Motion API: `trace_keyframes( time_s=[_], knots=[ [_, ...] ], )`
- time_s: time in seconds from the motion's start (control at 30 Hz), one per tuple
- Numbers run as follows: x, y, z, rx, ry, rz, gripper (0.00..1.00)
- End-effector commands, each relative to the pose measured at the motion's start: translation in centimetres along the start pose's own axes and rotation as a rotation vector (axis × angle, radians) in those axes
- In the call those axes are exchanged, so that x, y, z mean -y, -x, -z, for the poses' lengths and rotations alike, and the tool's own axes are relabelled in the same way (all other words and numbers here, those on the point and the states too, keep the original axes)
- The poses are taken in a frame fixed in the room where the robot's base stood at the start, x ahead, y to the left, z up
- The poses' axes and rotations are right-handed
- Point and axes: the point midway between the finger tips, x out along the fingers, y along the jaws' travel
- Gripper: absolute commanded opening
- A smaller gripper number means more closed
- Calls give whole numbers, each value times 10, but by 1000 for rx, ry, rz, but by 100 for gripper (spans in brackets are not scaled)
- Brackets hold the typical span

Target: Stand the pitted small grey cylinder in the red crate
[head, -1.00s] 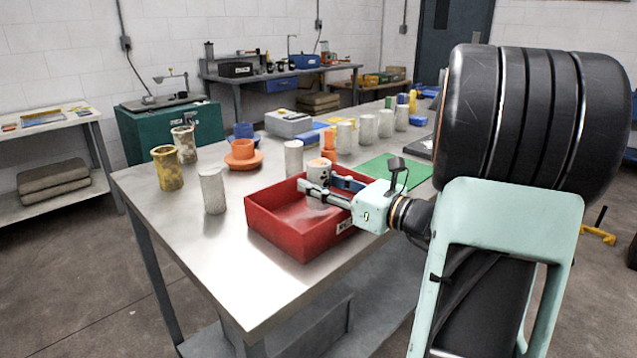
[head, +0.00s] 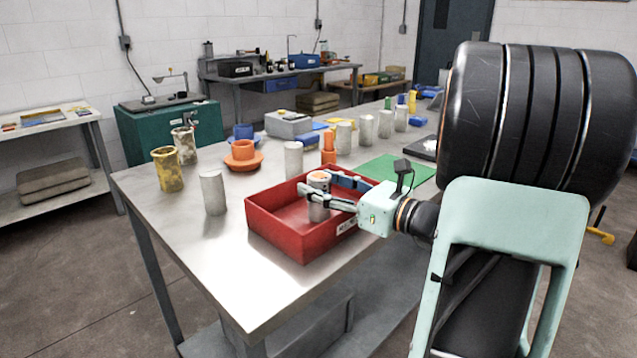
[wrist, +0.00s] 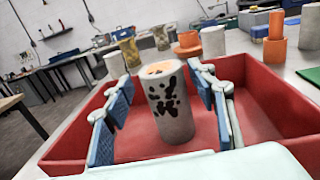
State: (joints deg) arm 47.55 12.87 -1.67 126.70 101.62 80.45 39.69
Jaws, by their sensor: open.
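The pitted small grey cylinder (wrist: 168,108) stands upright inside the red crate (wrist: 70,130), with dark pits on its side and an orange-tinted top. In the head view the cylinder (head: 318,208) is partly hidden behind a finger, and the crate (head: 290,240) sits near the table edge. My gripper (head: 340,190) reaches over the crate's right wall. In the wrist view my gripper (wrist: 165,105) is open, with blue-padded fingers on either side of the cylinder and gaps between pads and cylinder. The cylinder's base appears to be on the crate floor.
Plain grey cylinders (head: 213,192) (head: 293,159) stand left of and behind the crate. A yellow blotched cup (head: 167,169), an orange flanged part (head: 243,156) and a green mat (head: 400,170) are on the table (head: 180,225). The front left tabletop is clear.

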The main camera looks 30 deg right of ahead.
Motion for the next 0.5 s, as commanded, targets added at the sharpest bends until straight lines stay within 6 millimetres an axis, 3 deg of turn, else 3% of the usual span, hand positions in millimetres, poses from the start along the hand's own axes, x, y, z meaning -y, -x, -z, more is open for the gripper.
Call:
trace_keyframes(
  time_s=[0.3, 0.5],
  knots=[
    [2, 74, -2, 3, 0, 8, 52],
    [2, 100, -2, 4, 2, 6, 52]
  ],
)
